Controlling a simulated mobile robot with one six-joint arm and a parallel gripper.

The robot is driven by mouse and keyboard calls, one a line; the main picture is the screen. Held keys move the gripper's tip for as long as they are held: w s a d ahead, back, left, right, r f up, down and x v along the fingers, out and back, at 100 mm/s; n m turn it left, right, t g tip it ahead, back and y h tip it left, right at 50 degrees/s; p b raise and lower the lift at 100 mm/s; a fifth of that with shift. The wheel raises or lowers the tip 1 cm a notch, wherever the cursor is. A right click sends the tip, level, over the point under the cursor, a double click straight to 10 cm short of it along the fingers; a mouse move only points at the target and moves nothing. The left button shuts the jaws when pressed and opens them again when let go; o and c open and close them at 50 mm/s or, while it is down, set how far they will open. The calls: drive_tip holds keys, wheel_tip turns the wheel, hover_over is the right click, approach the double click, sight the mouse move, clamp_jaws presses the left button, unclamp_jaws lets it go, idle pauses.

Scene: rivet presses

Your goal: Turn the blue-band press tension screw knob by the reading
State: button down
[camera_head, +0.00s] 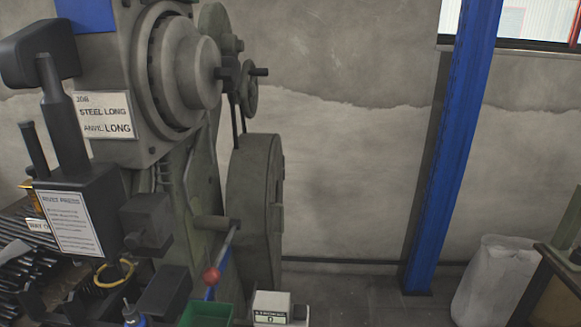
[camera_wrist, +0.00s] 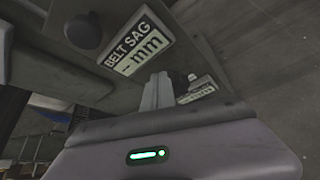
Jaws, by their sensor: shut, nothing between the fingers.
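In the wrist view my gripper (camera_wrist: 157,92) is shut and empty, its pale fingers together just below a grey panel. The panel carries a plate (camera_wrist: 138,42) reading "BELT SAG" and "-- mm", with no number. A dark round knob (camera_wrist: 82,31) sits left of the plate, apart from my fingers. I cannot tell if it is the tension screw knob. In the head view the grey press (camera_head: 190,75) stands at the left, with a blue patch (camera_head: 87,14) at its top. My gripper is not distinguishable there.
A card (camera_head: 104,115) reads "STEEL LONG, ANVIL LONG". A red-ball lever (camera_head: 211,276), a green bin (camera_head: 207,315) and a strokes counter (camera_head: 271,306) reading 0 stand low in front. A blue post (camera_head: 452,150) and a pale sack (camera_head: 490,280) are right. Floor between press and post looks clear.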

drive_tip(key=shift+d+f, duration=0.1)
drive_tip(key=shift+d, duration=0.1)
drive_tip(key=shift+d+f, duration=0.15)
drive_tip(key=shift+d, duration=0.3)
drive_tip(key=shift+s+d+f, duration=0.1)
drive_tip(key=shift+d, duration=0.1)
drive_tip(key=shift+d+f, duration=0.45)
drive_tip(key=shift+d, duration=0.1)
drive_tip(key=shift+d+f, duration=0.1)
idle(0.4)
drive_tip(key=s+p, duration=0.2)
drive_tip(key=s, duration=0.4)
drive_tip(key=shift+r, duration=0.25)
